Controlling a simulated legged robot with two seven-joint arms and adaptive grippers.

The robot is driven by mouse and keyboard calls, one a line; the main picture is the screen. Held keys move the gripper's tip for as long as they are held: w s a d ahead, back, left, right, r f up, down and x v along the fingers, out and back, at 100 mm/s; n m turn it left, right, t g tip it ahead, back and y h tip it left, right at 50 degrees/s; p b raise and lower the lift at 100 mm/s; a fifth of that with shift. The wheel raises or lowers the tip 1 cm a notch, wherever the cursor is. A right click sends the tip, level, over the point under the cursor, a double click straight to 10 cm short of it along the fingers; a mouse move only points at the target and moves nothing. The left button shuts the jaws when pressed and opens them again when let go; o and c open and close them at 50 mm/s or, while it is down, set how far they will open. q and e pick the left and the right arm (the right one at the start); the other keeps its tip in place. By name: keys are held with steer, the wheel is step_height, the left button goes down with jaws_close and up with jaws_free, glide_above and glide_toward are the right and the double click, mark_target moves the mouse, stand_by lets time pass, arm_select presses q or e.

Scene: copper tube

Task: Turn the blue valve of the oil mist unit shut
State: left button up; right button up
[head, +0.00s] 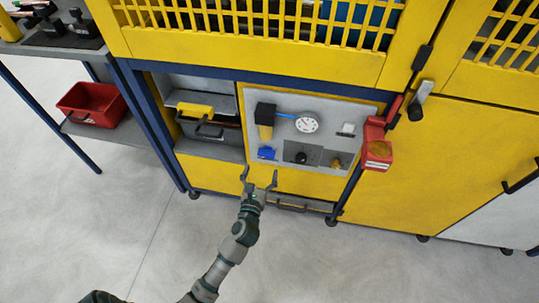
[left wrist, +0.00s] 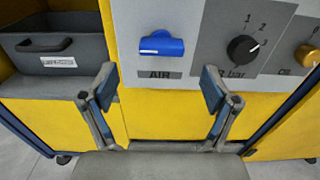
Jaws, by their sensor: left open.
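The blue valve (head: 266,153) is a small blue handle low on the left of the grey panel (head: 345,112). It also shows in the left wrist view (left wrist: 161,45) above a label reading AIR, with its handle lying roughly horizontal. My left gripper (head: 259,178) is open and empty, just below the blue valve in the head view. In the left wrist view its two fingers (left wrist: 158,88) stand apart below the valve, one to each side, and do not touch it. My right gripper is not in view.
Right of the valve are a black knob (left wrist: 242,48) with numbers and a brass fitting (left wrist: 306,56). A round gauge (head: 307,123) sits above. A grey bin (left wrist: 45,45) stands in the opening at left. A red box (head: 377,150) juts out at the panel's right.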

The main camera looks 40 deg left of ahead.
mark_target(266, 157)
arm_select(q)
steer(key=b+x, duration=0.1)
steer(key=x, duration=0.5)
steer(key=shift+w+b, duration=0.35)
steer(key=shift+w, duration=0.1)
steer(key=shift+a, duration=0.2)
steer(key=c, duration=1.1)
